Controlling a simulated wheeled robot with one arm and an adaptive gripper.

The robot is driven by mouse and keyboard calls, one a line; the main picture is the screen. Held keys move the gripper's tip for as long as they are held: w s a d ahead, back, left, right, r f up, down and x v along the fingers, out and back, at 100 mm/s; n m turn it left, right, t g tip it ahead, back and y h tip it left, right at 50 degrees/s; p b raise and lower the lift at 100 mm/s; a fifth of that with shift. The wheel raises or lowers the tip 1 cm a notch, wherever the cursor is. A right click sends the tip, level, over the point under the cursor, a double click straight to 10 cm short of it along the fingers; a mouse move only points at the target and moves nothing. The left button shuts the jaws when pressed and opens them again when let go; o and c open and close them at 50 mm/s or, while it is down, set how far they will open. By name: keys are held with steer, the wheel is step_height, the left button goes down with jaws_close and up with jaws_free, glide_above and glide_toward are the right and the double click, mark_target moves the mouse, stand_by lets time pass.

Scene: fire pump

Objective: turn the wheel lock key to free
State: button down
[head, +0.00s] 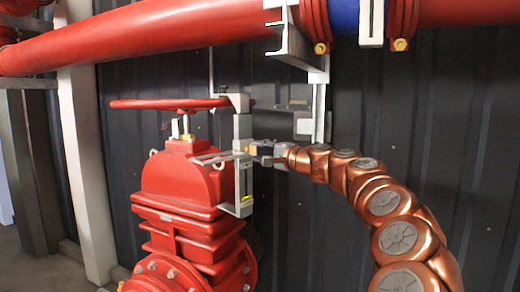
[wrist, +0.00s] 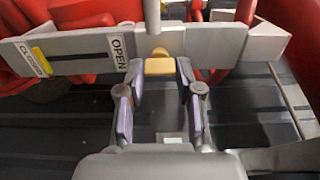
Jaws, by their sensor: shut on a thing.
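The wheel lock key (wrist: 158,66) shows in the wrist view as a small tan block in front of a grey plate. My gripper (wrist: 160,76) has its two fingers on either side of the key and is shut on it. The grey lock plate (wrist: 80,58) carries an OPEN label right beside the fingers and a yellow-marked CLOSED label farther left. In the head view my gripper (head: 250,147) is at the grey lock bracket (head: 243,180), on the right of the red valve (head: 182,182). The red handwheel (head: 170,104) lies above the valve.
A large red pipe (head: 180,32) crosses above, with a grey bracket (head: 300,45) hanging over my arm. A pale post (head: 85,160) stands left of the valve. A dark ribbed wall (head: 300,215) is close behind.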

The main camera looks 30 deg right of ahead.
stand_by(0.4)
steer(key=c, duration=1)
jaws_free()
steer(key=shift+c, duration=0.2)
steer(key=shift+s, duration=0.1)
steer(key=v, duration=1.1)
steer(key=shift+s+d, duration=0.2)
steer(key=shift+s, duration=0.2)
